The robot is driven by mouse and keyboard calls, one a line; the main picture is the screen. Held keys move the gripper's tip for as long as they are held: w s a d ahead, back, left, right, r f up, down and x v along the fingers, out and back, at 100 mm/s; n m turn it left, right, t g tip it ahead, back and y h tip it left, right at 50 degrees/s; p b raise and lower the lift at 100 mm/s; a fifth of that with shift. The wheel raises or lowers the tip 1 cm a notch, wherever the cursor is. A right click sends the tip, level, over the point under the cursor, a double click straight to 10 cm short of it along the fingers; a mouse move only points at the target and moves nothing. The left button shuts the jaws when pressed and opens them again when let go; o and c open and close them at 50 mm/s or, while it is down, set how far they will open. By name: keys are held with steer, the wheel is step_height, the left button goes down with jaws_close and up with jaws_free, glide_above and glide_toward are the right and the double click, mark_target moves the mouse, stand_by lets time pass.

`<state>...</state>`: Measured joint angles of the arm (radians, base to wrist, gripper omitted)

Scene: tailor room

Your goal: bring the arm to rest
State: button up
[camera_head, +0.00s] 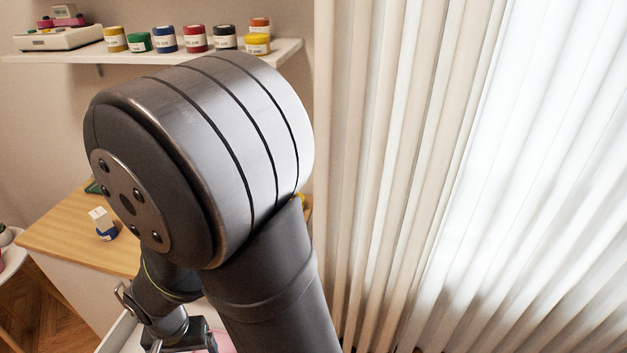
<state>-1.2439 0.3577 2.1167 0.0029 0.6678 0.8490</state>
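My arm's large grey joint fills the middle of the head view and hides much of the scene behind it. My gripper (185,338) is only partly in view at the bottom edge, below the arm, over a white-edged surface (122,332). Its fingertips cannot be made out, so I cannot tell whether it is open or holds anything. Something pink (222,341) shows beside it, partly hidden.
A wall shelf (70,55) holds several coloured jars (194,39) and a white device (58,38). A wooden-topped table (62,229) at left bears a small blue-and-white container (104,226). Pale curtains (385,170) hang at right.

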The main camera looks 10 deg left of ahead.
step_height(320, 180, up, 9)
steer(key=shift+f, duration=0.15)
steer(key=shift+o, duration=0.2)
